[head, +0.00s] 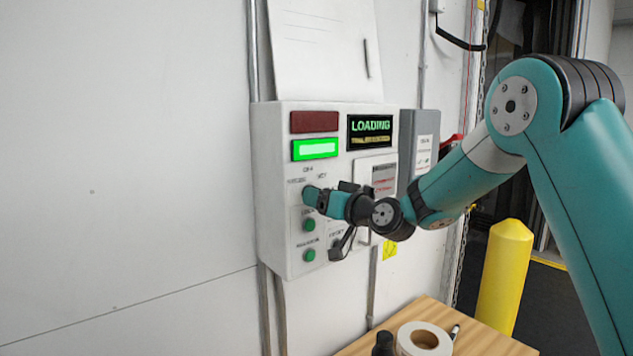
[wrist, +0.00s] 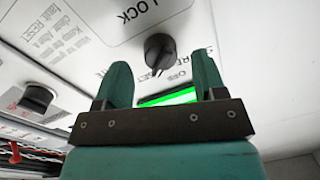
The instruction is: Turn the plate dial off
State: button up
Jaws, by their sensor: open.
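A black rotary dial (wrist: 160,52) on the panel face shows in the wrist view, with lettering reading LOCK and OFF around it; I take it to be the plate dial. My gripper (wrist: 160,75) is open, with its two teal fingers apart. The dial appears between and just beyond the fingertips; whether they touch it I cannot tell. In the head view my gripper (head: 311,195) is at the front of the white control box (head: 273,225), below the lit green lamp, and hides this dial.
A second black knob (wrist: 38,98) sits at the left in the wrist view. The box also carries green buttons (head: 309,225), a dark red lamp (head: 314,122) and a LOADING display (head: 370,131). A wooden table (head: 487,343) with a tape roll (head: 424,338) and a yellow bollard (head: 504,275) stand to the right.

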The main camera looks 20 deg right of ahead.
jog(key=shift+p+x, duration=0.4)
jog(key=shift+x, duration=0.7)
jog(key=c, duration=0.9)
